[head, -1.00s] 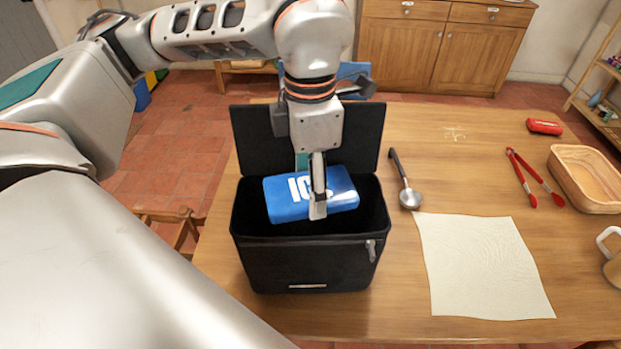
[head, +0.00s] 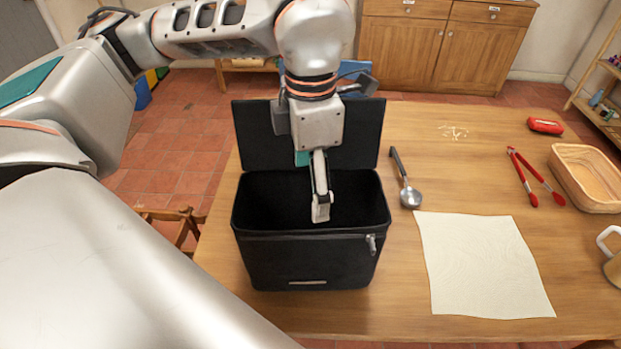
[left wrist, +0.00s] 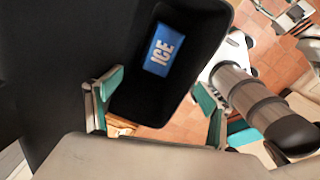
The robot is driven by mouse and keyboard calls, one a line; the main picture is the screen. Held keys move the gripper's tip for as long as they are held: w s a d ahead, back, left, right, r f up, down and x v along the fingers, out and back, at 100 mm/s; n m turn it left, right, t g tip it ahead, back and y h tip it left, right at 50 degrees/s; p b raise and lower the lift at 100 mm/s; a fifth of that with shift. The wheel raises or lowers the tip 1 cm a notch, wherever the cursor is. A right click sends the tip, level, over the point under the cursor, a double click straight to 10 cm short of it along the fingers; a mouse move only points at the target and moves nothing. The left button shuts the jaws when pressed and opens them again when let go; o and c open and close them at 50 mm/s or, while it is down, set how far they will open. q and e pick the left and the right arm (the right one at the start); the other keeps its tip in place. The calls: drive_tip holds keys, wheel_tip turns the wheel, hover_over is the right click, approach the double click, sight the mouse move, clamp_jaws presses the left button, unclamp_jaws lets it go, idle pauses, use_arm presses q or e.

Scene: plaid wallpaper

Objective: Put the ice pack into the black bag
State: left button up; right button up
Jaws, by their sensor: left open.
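The black bag (head: 306,262) stands on the table with its lid (head: 255,135) up at the back and its top open. In the left wrist view, the blue ice pack (left wrist: 158,50), marked ICE, lies inside the bag, well below the gripper. In the head view the ice pack is hidden by the bag's walls. My left gripper (head: 320,212) is over the bag's opening, pointing down. It is open and empty, with its green-padded fingers (left wrist: 157,100) apart in the left wrist view.
A ladle (head: 410,197) lies just right of the bag, beside a cream cloth (head: 485,265).

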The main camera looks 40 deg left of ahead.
use_arm(q)
wheel_tip(320, 180, up, 12)
idle(0.5)
idle(0.7)
